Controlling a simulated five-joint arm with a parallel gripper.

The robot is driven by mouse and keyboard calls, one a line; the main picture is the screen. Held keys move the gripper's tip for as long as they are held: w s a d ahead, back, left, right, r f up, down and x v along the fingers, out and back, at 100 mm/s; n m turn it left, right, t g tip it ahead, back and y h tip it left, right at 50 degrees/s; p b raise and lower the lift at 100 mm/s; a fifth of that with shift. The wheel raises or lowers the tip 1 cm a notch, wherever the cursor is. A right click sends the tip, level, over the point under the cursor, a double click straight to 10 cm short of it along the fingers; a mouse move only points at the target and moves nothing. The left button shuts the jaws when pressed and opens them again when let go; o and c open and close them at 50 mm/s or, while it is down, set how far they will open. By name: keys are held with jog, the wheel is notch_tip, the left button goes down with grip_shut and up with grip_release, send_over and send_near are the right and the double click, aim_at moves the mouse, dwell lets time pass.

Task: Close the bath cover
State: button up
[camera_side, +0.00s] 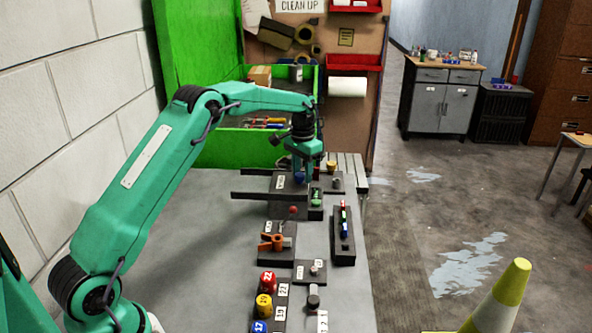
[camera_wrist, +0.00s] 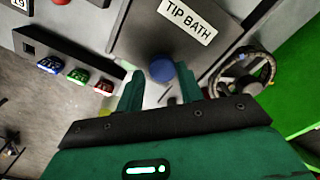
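The bath cover (camera_wrist: 128,40) is a dark grey plate labelled "TIP BATH" in the wrist view. A round blue knob (camera_wrist: 162,68) stands on it, and the knob also shows in the side view (camera_side: 299,177). My gripper (camera_wrist: 160,84) is open, with its two green fingers apart. In the picture the knob lies between and just beyond the fingertips, with a gap on each side. I cannot tell whether either finger touches it. In the side view my gripper (camera_side: 303,163) points down above the knob.
A handwheel (camera_wrist: 242,72) stands right of the cover in the wrist view. A dark strip with blue, green and red buttons (camera_wrist: 76,75) lies to the left. In the side view, more controls such as an orange valve handle (camera_side: 275,241) and numbered knobs (camera_side: 267,282) line the bench.

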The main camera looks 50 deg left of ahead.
aim_at(302, 175)
jog(key=shift+o, duration=1.1)
jog(key=shift+s, duration=0.1)
jog(key=shift+r, duration=3.85)
jog(key=shift+r, duration=0.1)
